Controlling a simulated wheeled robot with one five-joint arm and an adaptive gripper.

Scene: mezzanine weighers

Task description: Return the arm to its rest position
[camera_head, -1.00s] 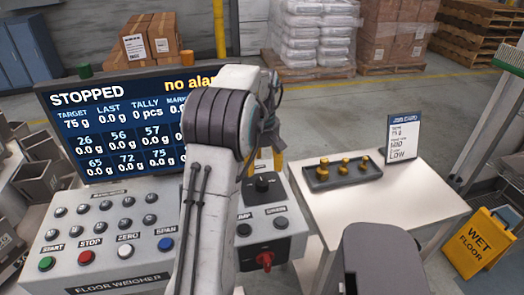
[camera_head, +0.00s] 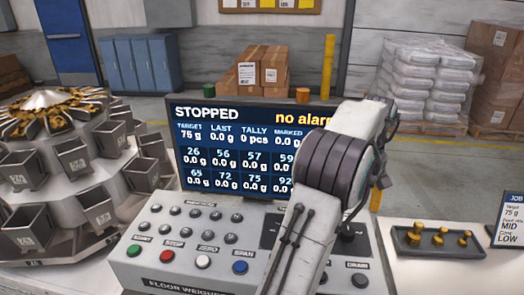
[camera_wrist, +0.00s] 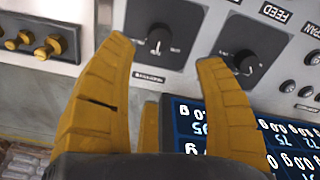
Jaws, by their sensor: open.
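My gripper shows in the wrist view (camera_wrist: 165,55) with its yellow fingers spread apart and nothing between them. Behind the fingers are the console's dark dial plates, seen upside down. In the head view my white and grey arm rises in front of the console (camera_head: 150,262) and covers the right part of its display screen (camera_head: 235,150). A small yellow part of the gripper (camera_head: 375,199) shows beyond the arm; the rest is hidden. The screen reads STOPPED and no alarm.
A multihead weigher (camera_head: 60,160) with several metal buckets stands at the left. A dark tray (camera_head: 425,251) with yellow weights and a job card (camera_head: 511,220) are at the right. Boxes (camera_head: 262,75) and wrapped sacks (camera_head: 430,80) stand behind on open floor.

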